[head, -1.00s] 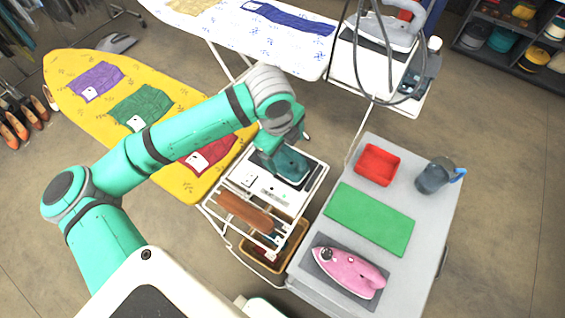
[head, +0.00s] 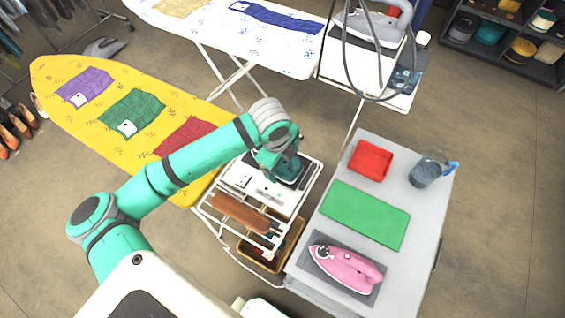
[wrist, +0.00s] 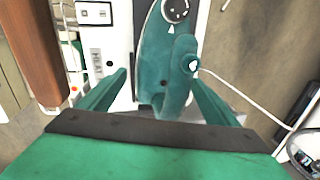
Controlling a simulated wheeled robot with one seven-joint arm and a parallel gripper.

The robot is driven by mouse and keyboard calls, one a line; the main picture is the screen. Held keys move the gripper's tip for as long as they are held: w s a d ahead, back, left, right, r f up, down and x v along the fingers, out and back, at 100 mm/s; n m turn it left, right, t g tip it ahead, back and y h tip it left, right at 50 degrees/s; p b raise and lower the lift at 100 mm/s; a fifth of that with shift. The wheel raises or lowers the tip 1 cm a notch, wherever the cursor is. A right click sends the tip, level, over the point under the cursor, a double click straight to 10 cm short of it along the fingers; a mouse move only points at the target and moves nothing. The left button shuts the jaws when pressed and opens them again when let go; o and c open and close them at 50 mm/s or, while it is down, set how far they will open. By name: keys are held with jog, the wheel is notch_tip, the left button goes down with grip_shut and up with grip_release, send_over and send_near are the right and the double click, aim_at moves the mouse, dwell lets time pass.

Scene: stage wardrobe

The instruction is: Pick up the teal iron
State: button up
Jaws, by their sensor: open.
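The teal iron (head: 291,168) stands on the white iron rest (head: 250,183) at the end of the yellow ironing board. In the head view my arm partly hides it. In the wrist view the teal iron (wrist: 165,62) fills the middle, with a dial, a handle and a white cord at its right. My gripper (wrist: 162,90) is open, with one finger on each side of the iron's body. The fingers look apart from it. I cannot tell how far the tips are above the rest.
A brown wooden block (head: 240,212) lies on the rack beside the rest. Bare floor lies beyond the cart.

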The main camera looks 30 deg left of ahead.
jog(key=c, duration=1.2)
jog(key=shift+c, duration=0.2)
jog(key=shift+r, duration=0.1)
jog(key=shift+r, duration=0.2)
notch_tip(320, 180, up, 2)
jog(key=shift+r, duration=0.1)
jog(key=s+a+r, duration=0.2)
jog(key=s+r, duration=0.2)
jog(key=r, duration=0.2)
jog(key=shift+s+a+r, duration=0.25)
jog(key=shift+s+a, duration=0.05)
jog(key=s+a+r, duration=0.1)
jog(key=s, duration=0.1)
jog(key=s+a+r, duration=0.1)
jog(key=s, duration=0.2)
jog(key=s+a+r, duration=0.1)
jog(key=s+a, duration=0.1)
jog(key=shift+s+r, duration=0.35)
jog(key=shift+s, duration=0.05)
